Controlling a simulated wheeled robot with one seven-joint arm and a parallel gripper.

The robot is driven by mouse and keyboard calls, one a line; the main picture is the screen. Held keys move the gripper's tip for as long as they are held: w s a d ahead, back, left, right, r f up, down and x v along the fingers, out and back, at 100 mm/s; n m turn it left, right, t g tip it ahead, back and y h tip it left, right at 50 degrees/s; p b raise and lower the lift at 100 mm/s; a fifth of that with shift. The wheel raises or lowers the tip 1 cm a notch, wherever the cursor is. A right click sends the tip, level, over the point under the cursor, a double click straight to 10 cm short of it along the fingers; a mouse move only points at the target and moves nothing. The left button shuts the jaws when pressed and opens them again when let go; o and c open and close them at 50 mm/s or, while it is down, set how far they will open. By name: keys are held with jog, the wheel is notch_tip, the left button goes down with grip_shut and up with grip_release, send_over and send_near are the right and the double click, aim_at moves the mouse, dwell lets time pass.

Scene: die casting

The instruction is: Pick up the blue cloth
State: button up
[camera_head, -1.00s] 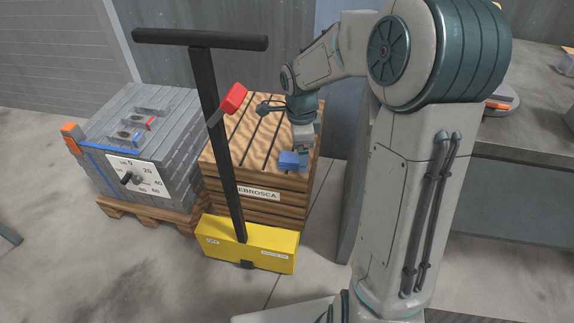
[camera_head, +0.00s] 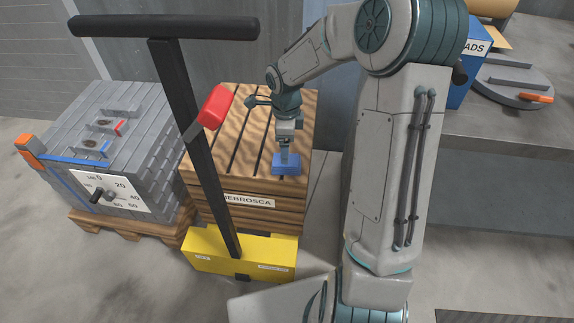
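The blue cloth (camera_head: 287,168) is a small folded block at the front right edge of the top of the slatted wooden crate (camera_head: 235,133). My gripper (camera_head: 284,157) points down at the cloth, with its fingertip end overlapping the cloth's upper middle. The fingertips are small and partly hidden, so I cannot tell whether they are closed on the cloth. I also cannot tell whether the cloth rests on the crate or is slightly raised.
A yellow pallet jack (camera_head: 222,254) with a tall black handle (camera_head: 190,130) and red lever stands before the crate. A grey die block (camera_head: 110,140) sits on a pallet at left. A grey table (camera_head: 500,130) with a blue bin (camera_head: 467,70) is at right.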

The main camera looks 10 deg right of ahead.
notch_tip(320, 180, down, 2)
jog(key=shift+f, duration=0.1)
jog(key=shift+w+d+f+b, duration=0.15)
jog(key=shift+f+b, duration=0.65)
jog(key=shift+f, duration=0.55)
jog(key=shift+w+d+f+b, duration=0.1)
jog(key=shift+f+b, duration=0.65)
jog(key=shift+f, duration=0.55)
jog(key=c, duration=1.1)
